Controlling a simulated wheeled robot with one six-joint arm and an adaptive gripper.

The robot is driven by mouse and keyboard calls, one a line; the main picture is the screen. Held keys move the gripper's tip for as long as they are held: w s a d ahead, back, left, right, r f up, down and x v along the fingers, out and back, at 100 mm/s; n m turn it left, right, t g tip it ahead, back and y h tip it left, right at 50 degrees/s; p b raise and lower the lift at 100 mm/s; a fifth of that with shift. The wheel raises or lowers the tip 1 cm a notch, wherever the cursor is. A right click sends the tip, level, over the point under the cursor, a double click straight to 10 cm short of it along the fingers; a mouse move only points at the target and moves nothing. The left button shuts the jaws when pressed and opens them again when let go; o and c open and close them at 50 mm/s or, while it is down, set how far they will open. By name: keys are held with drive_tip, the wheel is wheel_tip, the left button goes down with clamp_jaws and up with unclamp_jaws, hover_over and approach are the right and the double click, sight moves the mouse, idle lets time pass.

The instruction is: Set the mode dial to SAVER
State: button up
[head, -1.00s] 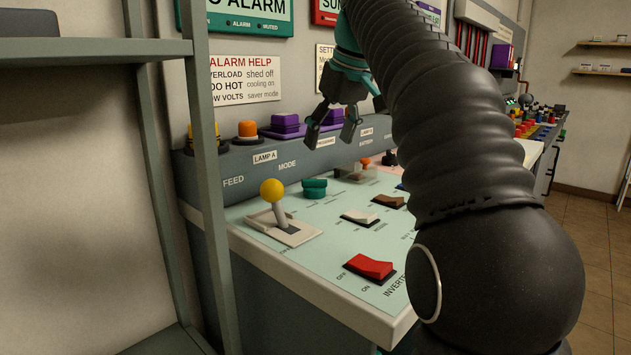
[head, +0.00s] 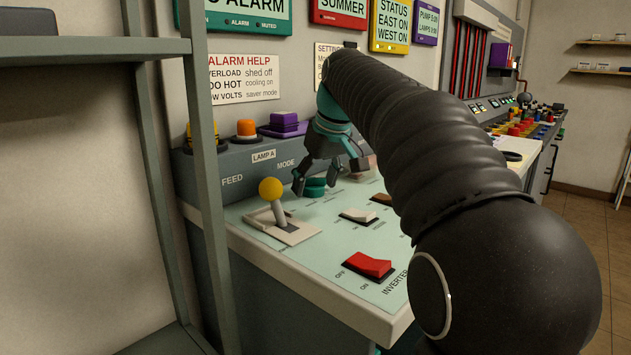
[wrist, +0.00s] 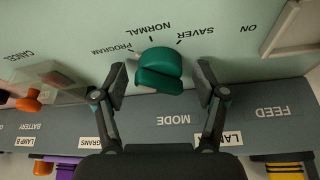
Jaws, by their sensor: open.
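The mode dial (head: 314,187) is a round green knob on the pale green panel, below the MODE label. In the wrist view the dial (wrist: 160,70) has PROGRAM, NORMAL and SAVER printed in an arc beside it. I cannot clearly tell which mark it points to. My gripper (head: 329,176) is open and empty, low over the panel at the dial. In the wrist view the fingers of my gripper (wrist: 161,82) stand on either side of the dial, with a gap on each side. In the head view they partly hide it.
A yellow-knobbed lever (head: 272,198) stands left of the dial. A red rocker switch (head: 368,265) and a white rocker (head: 359,215) lie nearer the front edge. A clear cover over an orange knob (wrist: 30,100) is beside the dial. A grey shelf frame (head: 205,150) stands at left.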

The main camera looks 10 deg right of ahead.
drive_tip(key=shift+c, duration=0.2)
drive_tip(key=c, duration=1)
drive_tip(key=m, duration=0.1)
drive_tip(key=m+h, duration=0.1)
drive_tip(key=m, duration=0.1)
drive_tip(key=m+h, duration=0.1)
drive_tip(key=shift+a+m, duration=0.25)
drive_tip(key=shift+m, duration=0.15)
drive_tip(key=m+h, duration=0.1)
drive_tip(key=m, duration=0.2)
drive_tip(key=shift+a+m, duration=0.1)
drive_tip(key=shift+m, duration=0.3)
drive_tip(key=m+h, duration=0.1)
drive_tip(key=m, duration=0.1)
drive_tip(key=m+h, duration=0.1)
drive_tip(key=m, duration=0.1)
drive_tip(key=shift+w+a+g, duration=0.1)
drive_tip(key=shift+a+g, duration=0.05)
drive_tip(key=shift+g, duration=0.25)
drive_tip(key=m, duration=0.2)
drive_tip(key=m+g, duration=0.1)
drive_tip(key=m, duration=0.2)
drive_tip(key=shift+w+g+h, duration=0.1)
drive_tip(key=shift+g+h, duration=0.2)
drive_tip(key=shift+h, duration=0.1)
drive_tip(key=shift+m, duration=0.3)
